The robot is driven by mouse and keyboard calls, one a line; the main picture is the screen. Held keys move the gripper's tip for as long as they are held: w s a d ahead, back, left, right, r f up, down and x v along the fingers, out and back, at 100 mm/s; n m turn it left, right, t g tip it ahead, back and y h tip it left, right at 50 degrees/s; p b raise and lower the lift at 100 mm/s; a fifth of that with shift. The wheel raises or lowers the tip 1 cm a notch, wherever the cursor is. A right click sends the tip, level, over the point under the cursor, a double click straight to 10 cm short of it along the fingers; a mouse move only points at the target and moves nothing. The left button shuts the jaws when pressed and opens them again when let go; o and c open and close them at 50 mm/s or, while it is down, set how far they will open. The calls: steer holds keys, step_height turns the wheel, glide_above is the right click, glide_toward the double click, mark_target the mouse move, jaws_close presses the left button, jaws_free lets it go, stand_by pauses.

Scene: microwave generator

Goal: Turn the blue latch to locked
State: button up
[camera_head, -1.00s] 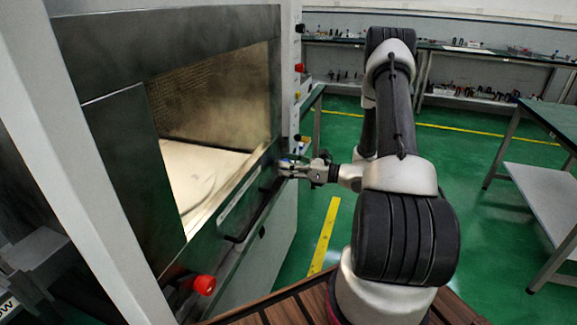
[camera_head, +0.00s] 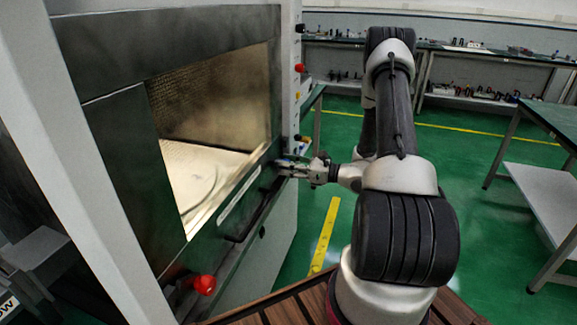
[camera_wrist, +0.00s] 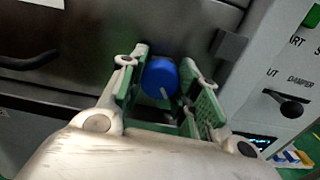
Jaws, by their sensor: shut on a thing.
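The blue latch (camera_wrist: 160,77) is a round blue knob with a pale line on its face, on the dark metal front of the microwave generator. In the wrist view it sits between the two fingers of my gripper (camera_wrist: 165,88), which is shut on it. In the head view my gripper (camera_head: 296,168) reaches the right end of the machine's front (camera_head: 262,166), and the latch is mostly hidden by the fingers there.
A red knob (camera_head: 204,284) sticks out at the front's lower left. A dark handle bar (camera_head: 255,214) runs below the window. A control panel with a black damper knob (camera_wrist: 290,107) is right of the latch. A green-topped table (camera_head: 553,120) stands at right.

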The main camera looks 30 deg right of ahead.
steer(key=n, duration=0.8)
steer(key=shift+n, duration=0.4)
steer(key=n, duration=0.4)
steer(key=shift+n, duration=2.1)
steer(key=o, duration=1.1)
steer(key=shift+c, duration=0.2)
steer(key=shift+s+d, duration=0.1)
